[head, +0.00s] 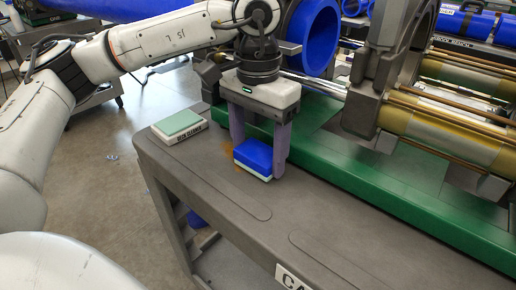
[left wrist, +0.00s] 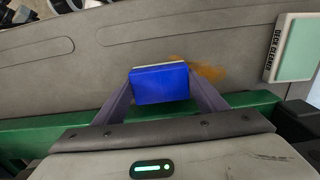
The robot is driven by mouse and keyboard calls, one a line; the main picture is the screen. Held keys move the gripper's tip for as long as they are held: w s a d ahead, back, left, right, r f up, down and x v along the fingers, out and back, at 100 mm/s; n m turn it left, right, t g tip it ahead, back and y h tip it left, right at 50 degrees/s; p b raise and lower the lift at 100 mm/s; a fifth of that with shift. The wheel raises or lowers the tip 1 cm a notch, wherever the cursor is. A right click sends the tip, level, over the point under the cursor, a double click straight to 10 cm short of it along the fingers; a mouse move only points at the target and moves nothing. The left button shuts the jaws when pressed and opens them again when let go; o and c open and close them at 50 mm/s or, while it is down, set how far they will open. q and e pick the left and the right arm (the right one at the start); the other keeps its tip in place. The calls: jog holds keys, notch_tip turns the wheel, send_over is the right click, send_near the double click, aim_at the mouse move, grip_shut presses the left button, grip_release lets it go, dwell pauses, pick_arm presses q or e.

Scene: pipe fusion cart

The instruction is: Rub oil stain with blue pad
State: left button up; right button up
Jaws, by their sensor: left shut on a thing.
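The blue pad (head: 254,159) is a small block with a blue top and a pale lower layer. My left gripper (head: 257,158) is shut on it, one finger on each side, low over the grey cart top. I cannot tell whether the pad touches the surface. The pad also shows between the fingers in the left wrist view (left wrist: 161,84). The orange-brown oil stain (left wrist: 200,70) lies beside the pad, partly hidden by it and a finger. In the head view a bit of the stain (head: 228,153) shows left of the pad. My right gripper is not in view.
A pale green block labelled deck cleaner (head: 178,127) sits at the left corner of the grey cart top (head: 255,225). The green machine bed (head: 350,165) with metal clamps and a blue pipe (head: 313,35) stands behind. The cart top in front is clear.

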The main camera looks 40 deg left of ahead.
pick_arm(q)
jog(key=shift+f, duration=0.4)
jog(key=shift+a, duration=0.1)
